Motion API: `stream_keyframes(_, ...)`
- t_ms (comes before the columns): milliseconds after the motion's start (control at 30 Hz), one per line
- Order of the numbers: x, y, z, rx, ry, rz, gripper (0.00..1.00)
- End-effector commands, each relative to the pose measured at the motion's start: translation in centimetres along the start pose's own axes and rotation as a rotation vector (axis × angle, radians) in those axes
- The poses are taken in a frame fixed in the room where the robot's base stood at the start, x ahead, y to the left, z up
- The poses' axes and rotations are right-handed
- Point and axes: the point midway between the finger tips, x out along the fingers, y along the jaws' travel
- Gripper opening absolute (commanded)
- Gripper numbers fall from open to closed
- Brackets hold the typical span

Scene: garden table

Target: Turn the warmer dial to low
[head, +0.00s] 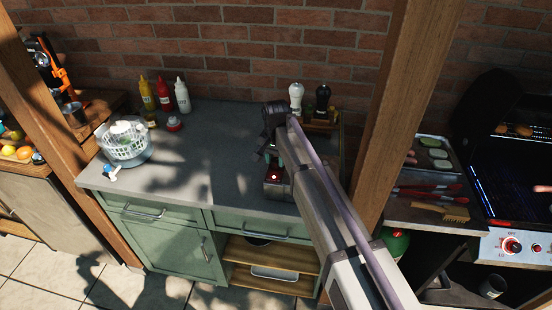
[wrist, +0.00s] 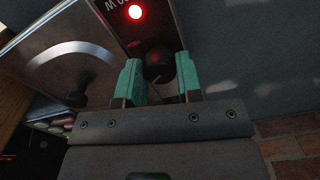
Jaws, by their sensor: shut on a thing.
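The warmer (head: 273,191) stands on the grey counter near its front edge, with a red light lit, and my arm hides much of it. In the wrist view its dark front panel (wrist: 118,22) has a glowing red lamp (wrist: 135,12) and a small red mark. The black round dial (wrist: 159,70) sits between the two green fingers of my gripper (wrist: 158,66), which is shut on it. A thin pale line shows on the dial. I cannot read its setting. In the head view my gripper (head: 274,155) is at the warmer, its fingers partly hidden.
A salad spinner (head: 124,145) and yellow, red and white bottles (head: 164,94) stand left on the counter. White and dark mills (head: 296,98) stand behind my arm. A wooden post (head: 400,110) rises close on the right, with a grill (head: 515,180) beyond. The middle counter is clear.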

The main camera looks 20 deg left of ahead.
Motion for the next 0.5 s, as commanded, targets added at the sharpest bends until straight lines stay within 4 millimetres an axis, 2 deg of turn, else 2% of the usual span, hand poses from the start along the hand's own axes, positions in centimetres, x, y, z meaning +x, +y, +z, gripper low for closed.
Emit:
stream_keyframes(167, 0.02, 0.03, 0.05, -0.001, -0.001, 0.001, 0.09)
stream_keyframes(200, 0.02, 0.03, 0.05, -0.001, -0.001, 0.001, 0.36)
stream_keyframes(433, 0.01, 0.01, 0.02, -0.001, 0.000, 0.000, 0.58)
stream_keyframes(500, 0.01, 0.01, 0.02, -0.001, 0.000, 0.000, 0.58)
